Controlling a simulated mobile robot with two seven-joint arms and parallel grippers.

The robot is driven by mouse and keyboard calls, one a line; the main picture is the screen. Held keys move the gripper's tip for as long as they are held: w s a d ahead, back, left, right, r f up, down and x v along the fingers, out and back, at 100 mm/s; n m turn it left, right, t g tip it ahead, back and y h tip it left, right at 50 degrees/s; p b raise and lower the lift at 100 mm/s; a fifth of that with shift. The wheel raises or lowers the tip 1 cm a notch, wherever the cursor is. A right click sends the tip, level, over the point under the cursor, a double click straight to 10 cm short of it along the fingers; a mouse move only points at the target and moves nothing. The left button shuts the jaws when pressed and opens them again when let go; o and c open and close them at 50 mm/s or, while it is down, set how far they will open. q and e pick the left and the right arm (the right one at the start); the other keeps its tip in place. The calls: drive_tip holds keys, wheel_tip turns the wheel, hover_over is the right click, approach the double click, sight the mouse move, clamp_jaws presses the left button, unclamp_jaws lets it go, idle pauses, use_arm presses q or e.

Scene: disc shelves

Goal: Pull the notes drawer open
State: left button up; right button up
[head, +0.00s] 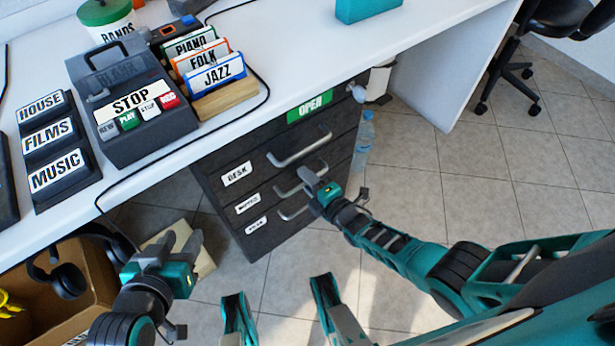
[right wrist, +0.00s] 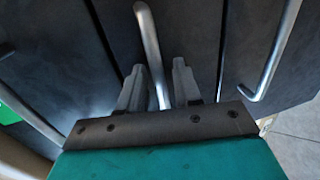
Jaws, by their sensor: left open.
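A dark drawer unit (head: 220,205) stands under the desk with three labelled drawers, all looking closed. The top label reads DESK; the middle label (head: 248,204), too small to read surely, looks like NOTES. My right gripper (head: 312,190) is at the middle drawer's metal handle (head: 288,190). In the right wrist view, this handle (right wrist: 148,35) runs between the two fingers (right wrist: 160,88); whether they press on it I cannot tell. My left gripper (head: 180,246) is open and empty, low at the left, apart from the drawers.
The top drawer handle (head: 300,150) and bottom handle (head: 290,212) lie close to my right gripper. A green OPEN sign (head: 310,106) is above the drawers.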

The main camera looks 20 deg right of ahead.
clamp_jaws()
idle(0.4)
drive_tip(key=shift+s+d, duration=0.1)
drive_tip(key=shift+d, duration=0.05)
